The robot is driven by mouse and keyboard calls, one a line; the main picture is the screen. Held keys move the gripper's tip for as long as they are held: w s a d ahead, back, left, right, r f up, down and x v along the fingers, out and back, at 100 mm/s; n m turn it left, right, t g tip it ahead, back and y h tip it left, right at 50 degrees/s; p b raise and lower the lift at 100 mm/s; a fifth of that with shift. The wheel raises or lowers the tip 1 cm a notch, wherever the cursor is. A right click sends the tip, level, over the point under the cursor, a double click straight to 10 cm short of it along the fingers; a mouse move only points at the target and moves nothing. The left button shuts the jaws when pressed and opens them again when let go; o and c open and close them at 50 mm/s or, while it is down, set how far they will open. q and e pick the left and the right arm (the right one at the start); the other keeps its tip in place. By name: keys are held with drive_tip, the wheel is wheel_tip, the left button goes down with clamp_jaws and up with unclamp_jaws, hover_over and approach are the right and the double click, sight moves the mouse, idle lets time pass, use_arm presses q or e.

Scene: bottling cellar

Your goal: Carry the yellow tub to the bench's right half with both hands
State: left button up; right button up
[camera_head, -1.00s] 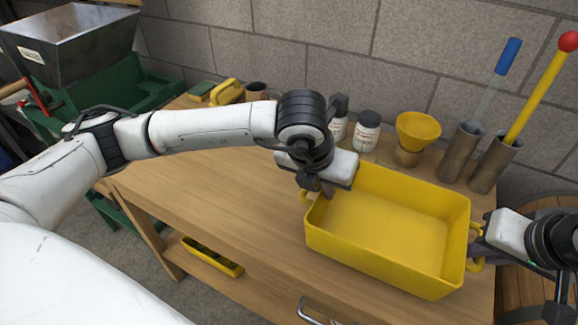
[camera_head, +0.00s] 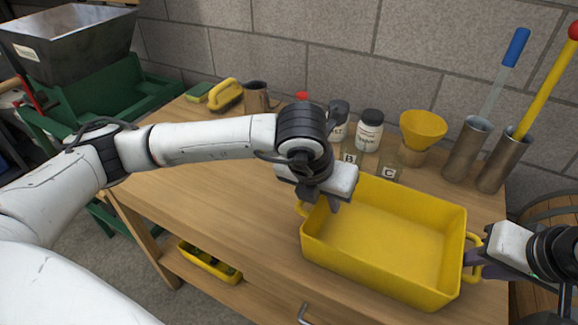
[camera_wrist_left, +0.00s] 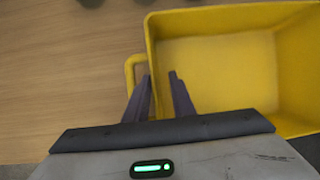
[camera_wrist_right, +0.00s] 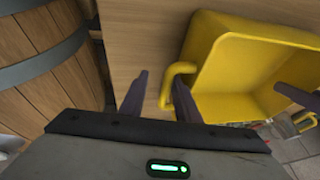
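The yellow tub (camera_head: 385,285) is over the right part of the wooden bench, appearing to rest on its top, and looks empty. My left gripper (camera_head: 330,205) is at its left end; the left wrist view shows the fingers (camera_wrist_left: 161,95) apart, one over the left handle (camera_wrist_left: 130,72), the other over the tub's inside. My right gripper (camera_head: 475,258) is at its right end. The right wrist view shows the fingers (camera_wrist_right: 160,98) apart, with the right handle (camera_wrist_right: 167,82) between them and close to one finger. Contact at either handle cannot be told.
Labelled glass containers (camera_head: 388,172), a white jar (camera_head: 370,132), a yellow funnel (camera_head: 423,128) and two metal cylinders (camera_head: 467,150) stand behind the tub. A yellow-handled brush (camera_head: 227,95) and a mug (camera_head: 256,97) are at the back left. The bench's left middle (camera_head: 190,180) is clear. A barrel (camera_wrist_right: 40,60) stands beside the bench.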

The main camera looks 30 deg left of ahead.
use_arm(q)
drive_tip(key=v, duration=1.2)
use_arm(e)
drive_tip(key=shift+r, duration=0.1)
drive_tip(key=v, duration=1.2)
